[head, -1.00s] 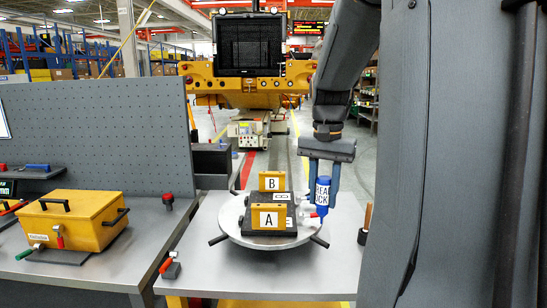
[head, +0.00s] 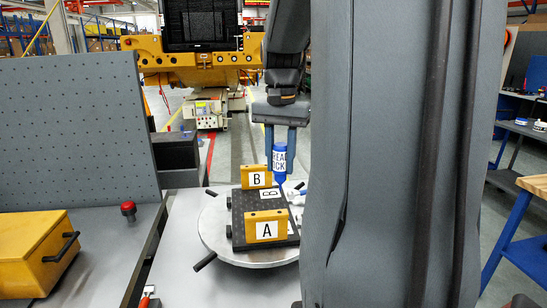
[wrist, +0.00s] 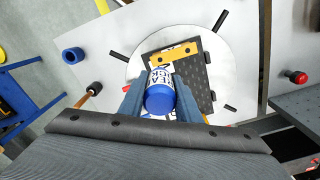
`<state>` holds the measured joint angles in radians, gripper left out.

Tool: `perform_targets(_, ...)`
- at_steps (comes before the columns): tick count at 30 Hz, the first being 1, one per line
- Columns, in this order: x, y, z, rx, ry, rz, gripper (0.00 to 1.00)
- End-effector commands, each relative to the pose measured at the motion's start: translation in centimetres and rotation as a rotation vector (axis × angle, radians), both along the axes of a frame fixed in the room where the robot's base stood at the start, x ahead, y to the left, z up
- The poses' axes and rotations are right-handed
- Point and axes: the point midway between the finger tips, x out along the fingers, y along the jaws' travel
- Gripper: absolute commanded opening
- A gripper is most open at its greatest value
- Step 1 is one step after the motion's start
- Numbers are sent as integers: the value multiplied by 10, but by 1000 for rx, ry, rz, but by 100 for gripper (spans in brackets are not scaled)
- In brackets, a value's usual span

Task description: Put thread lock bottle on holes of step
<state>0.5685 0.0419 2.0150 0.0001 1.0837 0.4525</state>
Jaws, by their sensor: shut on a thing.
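The thread lock bottle (head: 279,160) is blue with a white label. My gripper (head: 279,150) is shut on it and holds it nozzle down. In the wrist view the bottle (wrist: 160,92) sits between the two fingers, its blue base toward the camera. My arm hides the turntable's right part.
A yellow box (head: 30,245) and a red knob (head: 128,209) are on the left bench by a grey pegboard (head: 75,130). Handles stick out from the turntable. In the wrist view a blue ring (wrist: 73,55) lies on the table.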

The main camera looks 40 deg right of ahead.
Motion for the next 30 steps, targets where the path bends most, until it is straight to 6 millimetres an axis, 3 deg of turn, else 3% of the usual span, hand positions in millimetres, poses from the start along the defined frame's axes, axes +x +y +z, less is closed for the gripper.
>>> perform_targets(18, 1, 0, -53, -1, -1, 0, 8)
perform_targets(30, 0, 0, -57, 0, 0, 0, 8)
